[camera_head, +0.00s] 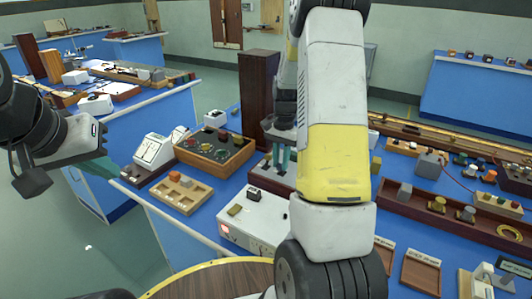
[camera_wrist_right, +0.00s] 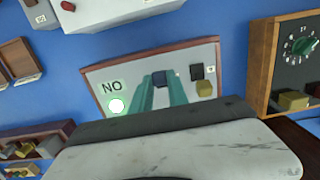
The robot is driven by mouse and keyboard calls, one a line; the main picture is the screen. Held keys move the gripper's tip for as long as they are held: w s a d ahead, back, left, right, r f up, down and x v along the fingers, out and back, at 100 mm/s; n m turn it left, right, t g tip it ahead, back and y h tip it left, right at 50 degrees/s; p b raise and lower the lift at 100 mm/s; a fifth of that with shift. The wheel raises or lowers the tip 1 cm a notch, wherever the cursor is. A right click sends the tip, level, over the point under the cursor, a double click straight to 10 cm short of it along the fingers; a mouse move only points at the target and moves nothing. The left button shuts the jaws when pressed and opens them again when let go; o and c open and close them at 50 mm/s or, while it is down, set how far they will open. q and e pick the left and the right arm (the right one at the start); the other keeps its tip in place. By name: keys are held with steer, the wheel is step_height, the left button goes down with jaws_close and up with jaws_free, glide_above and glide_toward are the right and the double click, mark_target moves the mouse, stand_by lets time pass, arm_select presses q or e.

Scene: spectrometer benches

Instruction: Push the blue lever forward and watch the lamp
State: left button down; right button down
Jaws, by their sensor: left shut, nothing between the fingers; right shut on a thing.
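In the right wrist view a grey panel in a brown frame (camera_wrist_right: 135,70) bears a dark blue lever (camera_wrist_right: 163,76), a black piece, a yellow block and a "NO" label. Below the label is a round lamp (camera_wrist_right: 116,106), white with a green rim. My right gripper (camera_wrist_right: 162,84) is shut on the blue lever, a teal finger on each side. In the head view the right gripper (camera_head: 282,160) is over the same panel (camera_head: 257,171), mostly hidden by my right arm. My left gripper (camera_head: 103,168) is shut and empty, off the bench at the left.
A wooden box with coloured knobs (camera_head: 215,150), a wooden tray (camera_head: 180,192) and white meters (camera_head: 153,150) stand left of the panel. A tall brown block (camera_head: 258,95) stands behind it. A white box with a red-lit switch (camera_head: 250,225) is in front. Wooden racks lie at right.

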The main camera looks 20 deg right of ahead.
steer(key=w+d+g+y, duration=0.1)
steer(key=d+g+y, duration=0.1)
steer(key=shift+w+y, duration=0.35)
steer(key=shift+y, duration=0.05)
steer(key=shift+w+d+f+g+y, duration=0.15)
steer(key=shift+w+d+g+y, duration=0.15)
steer(key=shift+g+y, duration=0.35)
steer(key=shift+w+d+f+g+y, duration=0.2)
steer(key=shift+w+d+g+y, duration=0.1)
steer(key=shift+g+y, duration=0.3)
steer(key=shift+w+d+f+g+y, duration=0.15)
steer(key=shift+w+d+g+y, duration=0.15)
steer(key=shift+g+y, duration=0.35)
steer(key=c, duration=1.3)
jaws_free()
steer(key=r, duration=0.3)
steer(key=shift+s+a+r, duration=0.1)
steer(key=shift+s+r, duration=0.15)
steer(key=shift+r, duration=0.1)
steer(key=s+a, duration=0.2)
steer(key=s, duration=0.2)
steer(key=s+a, duration=0.2)
steer(key=s, duration=0.3)
steer(key=s+a+r, duration=0.1)
steer(key=s+a, duration=0.2)
steer(key=s, duration=0.1)
steer(key=shift+s+a+r, duration=0.1)
steer(key=shift+s, duration=0.3)
